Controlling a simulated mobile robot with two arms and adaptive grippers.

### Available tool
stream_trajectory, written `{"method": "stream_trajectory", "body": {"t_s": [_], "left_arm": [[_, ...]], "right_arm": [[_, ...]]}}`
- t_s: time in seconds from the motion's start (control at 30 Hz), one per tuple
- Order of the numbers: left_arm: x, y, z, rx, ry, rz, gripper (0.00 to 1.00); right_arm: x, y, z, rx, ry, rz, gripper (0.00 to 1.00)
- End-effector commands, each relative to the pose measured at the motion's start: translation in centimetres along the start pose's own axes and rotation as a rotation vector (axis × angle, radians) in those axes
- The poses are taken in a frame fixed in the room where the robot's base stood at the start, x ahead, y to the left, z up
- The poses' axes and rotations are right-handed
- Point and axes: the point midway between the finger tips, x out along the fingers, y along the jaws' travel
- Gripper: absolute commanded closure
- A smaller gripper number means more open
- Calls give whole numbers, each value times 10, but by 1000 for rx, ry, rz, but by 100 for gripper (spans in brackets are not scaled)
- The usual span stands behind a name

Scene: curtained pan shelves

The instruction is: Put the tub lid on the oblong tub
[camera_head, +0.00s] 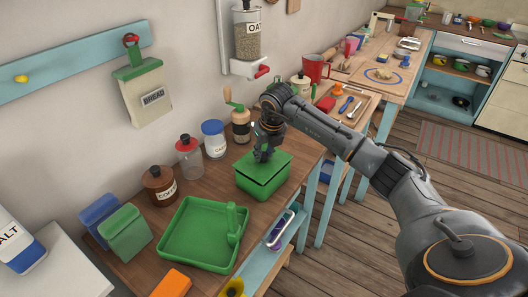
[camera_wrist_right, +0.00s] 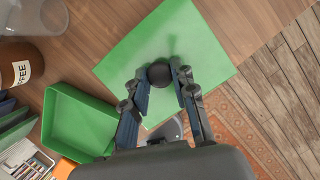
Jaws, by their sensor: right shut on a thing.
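The green tub lid (camera_head: 277,161) is a flat panel with a dark round knob (camera_wrist_right: 159,74). My right gripper (camera_head: 264,153) is shut on this knob, with one finger on each side of it in the right wrist view (camera_wrist_right: 162,85). The lid is directly over the green oblong tub (camera_head: 259,188), whose front sides show below it on the wooden table. I cannot tell whether the lid rests fully on the rim or sits slightly above it. In the right wrist view the lid (camera_wrist_right: 190,40) hides the tub. My left gripper is not in view.
A green tray (camera_head: 190,245) with an upright green post lies just left of the tub. A coffee jar (camera_head: 160,186), a red-topped jar (camera_head: 189,160), a blue-lidded jar (camera_head: 214,140) and a grinder (camera_head: 240,125) stand along the wall behind. The table's right edge is close.

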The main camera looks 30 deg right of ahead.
Motion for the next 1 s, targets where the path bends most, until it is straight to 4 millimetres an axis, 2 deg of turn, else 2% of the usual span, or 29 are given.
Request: {"method": "stream_trajectory", "body": {"t_s": [0.9,0.93,1.0], "left_arm": [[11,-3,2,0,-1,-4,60],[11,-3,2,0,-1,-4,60],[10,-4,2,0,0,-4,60]], "right_arm": [[13,0,-4,0,-1,0,100],[13,0,-4,1,-1,0,72],[12,0,-4,0,-1,0,58]]}}
